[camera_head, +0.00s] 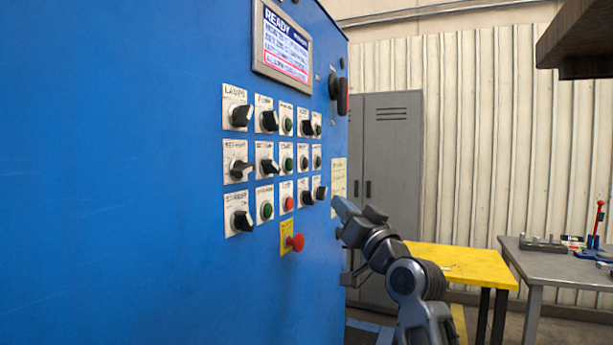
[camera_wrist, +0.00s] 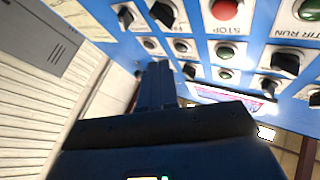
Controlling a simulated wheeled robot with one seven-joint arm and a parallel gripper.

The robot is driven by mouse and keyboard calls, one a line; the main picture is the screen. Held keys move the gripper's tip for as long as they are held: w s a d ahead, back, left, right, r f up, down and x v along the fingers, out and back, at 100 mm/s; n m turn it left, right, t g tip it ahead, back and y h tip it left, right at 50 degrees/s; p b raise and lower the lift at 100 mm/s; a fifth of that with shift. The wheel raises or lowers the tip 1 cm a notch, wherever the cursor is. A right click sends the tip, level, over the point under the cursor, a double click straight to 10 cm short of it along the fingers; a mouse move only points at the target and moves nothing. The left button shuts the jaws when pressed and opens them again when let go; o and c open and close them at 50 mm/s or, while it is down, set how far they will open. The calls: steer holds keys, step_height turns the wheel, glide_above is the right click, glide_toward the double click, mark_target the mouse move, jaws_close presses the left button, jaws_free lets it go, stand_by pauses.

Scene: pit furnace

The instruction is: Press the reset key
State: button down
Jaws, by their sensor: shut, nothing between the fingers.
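The blue control panel (camera_head: 150,180) carries rows of black knobs and green and red buttons on white label plates. No label that I can read says reset, so I cannot tell which control is the reset key. My gripper (camera_head: 340,207) is shut and empty, just off the right end of the lowest knob row. In the wrist view my gripper (camera_wrist: 158,72) points at the panel, which appears upside down. A red button (camera_wrist: 225,9) labelled STOP and a green button (camera_wrist: 225,53) are to the right of the fingertips. A black knob (camera_wrist: 189,72) is close beside them.
A screen (camera_head: 284,45) above the controls reads READY. A red mushroom button (camera_head: 295,242) sticks out below them on a yellow plate. A grey locker (camera_head: 390,150), a yellow table (camera_head: 455,262) and a grey workbench (camera_head: 565,260) stand to the right.

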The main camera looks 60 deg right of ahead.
mark_target(305, 163)
steer(key=s+d+r, duration=0.2)
steer(key=d+r, duration=0.2)
steer(key=r, duration=0.4)
steer(key=shift+s+n+t, duration=0.3)
steer(key=shift+s+t, duration=0.1)
steer(key=shift+w, duration=0.1)
steer(key=w+p, duration=0.2)
steer(key=w, duration=0.6)
steer(key=shift+w+a, duration=0.35)
stand_by(1.3)
steer(key=shift+w, duration=0.4)
steer(key=shift+w, duration=0.35)
stand_by(0.6)
steer(key=shift+s, duration=0.1)
steer(key=shift+s+b, duration=0.3)
steer(key=shift+s, duration=0.4)
